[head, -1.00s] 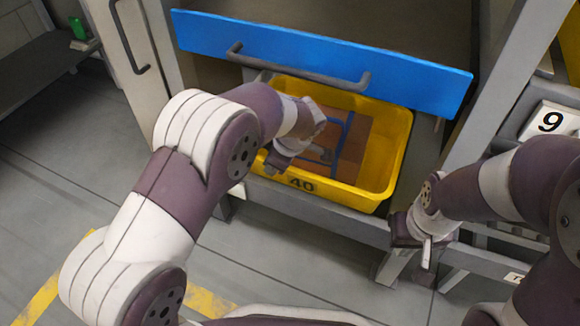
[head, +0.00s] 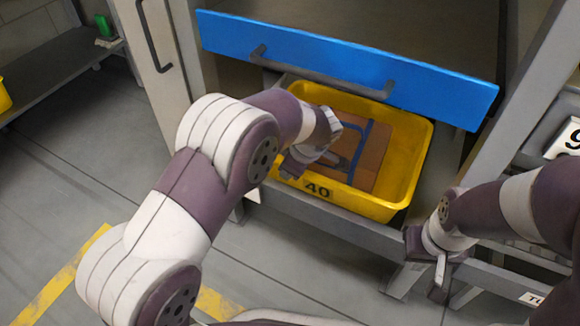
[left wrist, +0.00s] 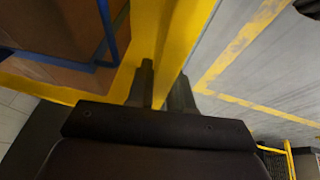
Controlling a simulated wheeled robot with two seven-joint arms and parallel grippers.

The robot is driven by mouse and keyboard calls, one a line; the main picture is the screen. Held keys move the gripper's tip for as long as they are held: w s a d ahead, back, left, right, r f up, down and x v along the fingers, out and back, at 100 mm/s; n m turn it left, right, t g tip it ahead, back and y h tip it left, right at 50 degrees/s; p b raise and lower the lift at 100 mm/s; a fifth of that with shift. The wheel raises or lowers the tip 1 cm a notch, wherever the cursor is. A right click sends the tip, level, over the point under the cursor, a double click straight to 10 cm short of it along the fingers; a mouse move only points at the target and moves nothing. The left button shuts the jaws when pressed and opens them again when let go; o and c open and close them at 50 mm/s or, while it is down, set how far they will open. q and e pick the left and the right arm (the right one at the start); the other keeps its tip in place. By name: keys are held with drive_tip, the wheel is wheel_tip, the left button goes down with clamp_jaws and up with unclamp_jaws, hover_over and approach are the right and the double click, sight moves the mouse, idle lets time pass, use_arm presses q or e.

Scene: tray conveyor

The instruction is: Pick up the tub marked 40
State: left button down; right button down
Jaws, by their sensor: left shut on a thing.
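The yellow tub marked 40 (head: 396,207) sits on a grey frame below a blue panel in the head view. Its label faces me. Inside lies a brown box (head: 378,150) with blue strips across it. My left gripper (head: 290,170) is at the tub's near left rim. In the left wrist view its fingers (left wrist: 163,95) straddle the yellow tub wall (left wrist: 162,40), shut on it. The left forearm hides part of the tub's left side. My right gripper (head: 440,285) hangs right of the tub, clear of it; its finger gap cannot be made out.
The blue panel (head: 350,68) with a dark bar handle (head: 320,75) overhangs the tub's back edge. A grey post (head: 525,110) stands right of it. A sign with a 9 (head: 568,138) is at the right edge. Open floor with yellow lines (head: 62,272) lies left.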

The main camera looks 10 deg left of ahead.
use_arm(q)
drive_tip(key=shift+r+p, duration=1.45)
drive_tip(key=shift+r, duration=0.9)
